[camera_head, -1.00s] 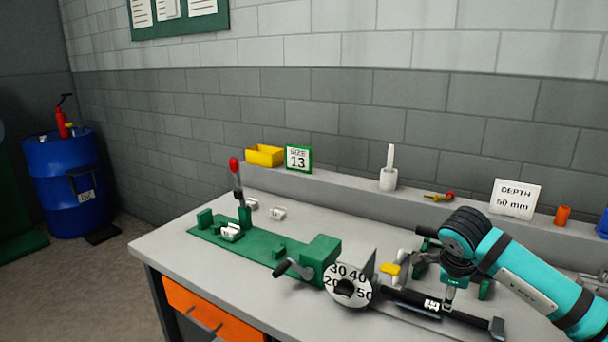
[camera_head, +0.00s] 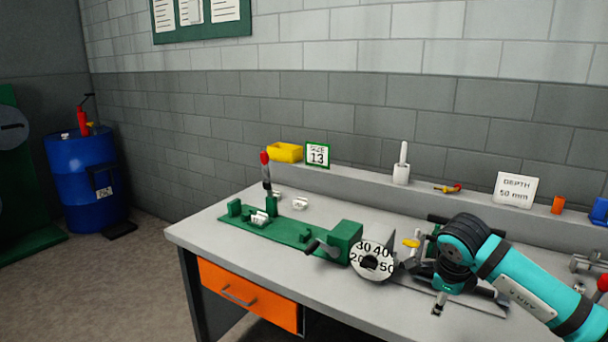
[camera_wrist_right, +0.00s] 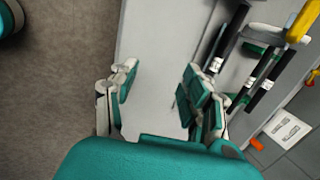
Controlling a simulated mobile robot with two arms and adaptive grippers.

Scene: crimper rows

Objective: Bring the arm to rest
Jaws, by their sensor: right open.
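My right arm comes in from the right in the head view. Its gripper (camera_head: 440,302) is at the right part of the workbench, beside the dial, and is partly hidden by its wrist. In the right wrist view the two fingers (camera_wrist_right: 160,98) are wide apart with nothing between them but the grey bench surface behind. My left arm is not in view.
The grey bench (camera_head: 225,231) bears a green crimper fixture (camera_head: 285,228) with a numbered dial (camera_head: 373,262) and a red-tipped lever (camera_head: 266,170). Behind stand a yellow bin (camera_head: 285,152), a SIZE 13 sign (camera_head: 317,155) and a DEPTH sign (camera_head: 516,189). A blue drum (camera_head: 85,185) stands at left.

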